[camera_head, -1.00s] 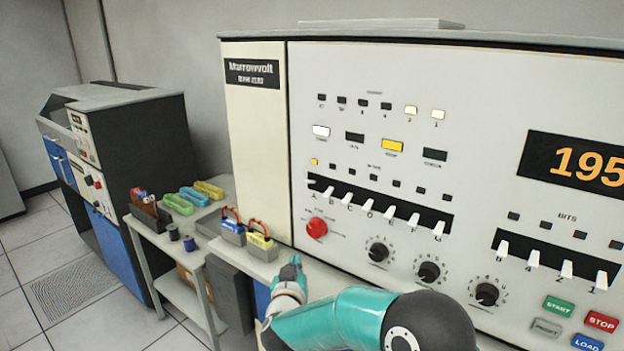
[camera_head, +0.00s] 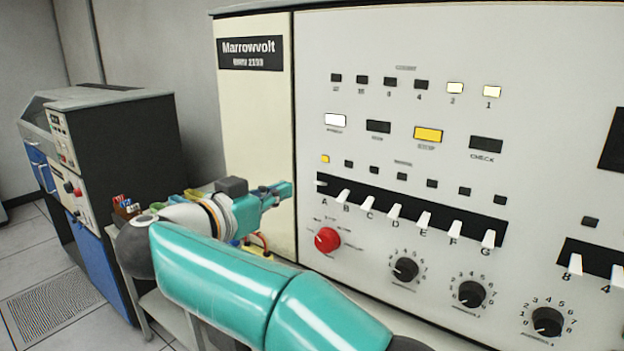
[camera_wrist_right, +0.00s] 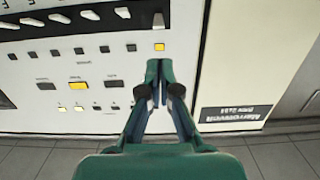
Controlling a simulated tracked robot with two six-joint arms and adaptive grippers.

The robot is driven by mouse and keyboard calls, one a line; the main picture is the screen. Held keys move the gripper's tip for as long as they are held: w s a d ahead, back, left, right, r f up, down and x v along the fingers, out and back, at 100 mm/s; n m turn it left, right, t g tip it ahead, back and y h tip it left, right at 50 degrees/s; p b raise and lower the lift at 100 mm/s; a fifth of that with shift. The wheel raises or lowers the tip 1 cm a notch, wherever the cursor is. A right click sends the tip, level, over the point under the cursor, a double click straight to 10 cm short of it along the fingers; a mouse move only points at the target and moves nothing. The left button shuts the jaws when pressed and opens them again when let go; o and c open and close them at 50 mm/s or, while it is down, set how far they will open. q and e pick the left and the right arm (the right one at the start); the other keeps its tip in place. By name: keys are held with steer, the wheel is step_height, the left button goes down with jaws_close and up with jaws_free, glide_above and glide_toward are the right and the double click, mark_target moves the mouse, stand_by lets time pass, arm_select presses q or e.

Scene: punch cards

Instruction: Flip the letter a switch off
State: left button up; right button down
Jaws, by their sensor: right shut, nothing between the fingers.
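The switch A (camera_head: 320,183) is the leftmost white lever in the black switch strip. It looks shorter than the levers beside it and sits differently from them. The small lamp above it (camera_head: 325,159) is lit yellow. In the right wrist view, which is upside down, the switch A (camera_wrist_right: 158,20) lies beyond the lit lamp. My right gripper (camera_head: 286,190) is shut and empty, just left of the switch A and apart from it in the picture. Its closed fingertips (camera_wrist_right: 160,68) point toward the lit lamp. My left gripper is out of view.
Switch B (camera_head: 342,196) is close beside A, with several more levers to its right. A red knob (camera_head: 327,240) is below the strip, and black dials (camera_head: 405,269) sit lower right. A side table with small items is partly hidden behind my arm.

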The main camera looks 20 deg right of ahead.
mark_target(325, 173)
steer(key=p+x, duration=0.1)
steer(key=x, duration=0.9)
stand_by(0.3)
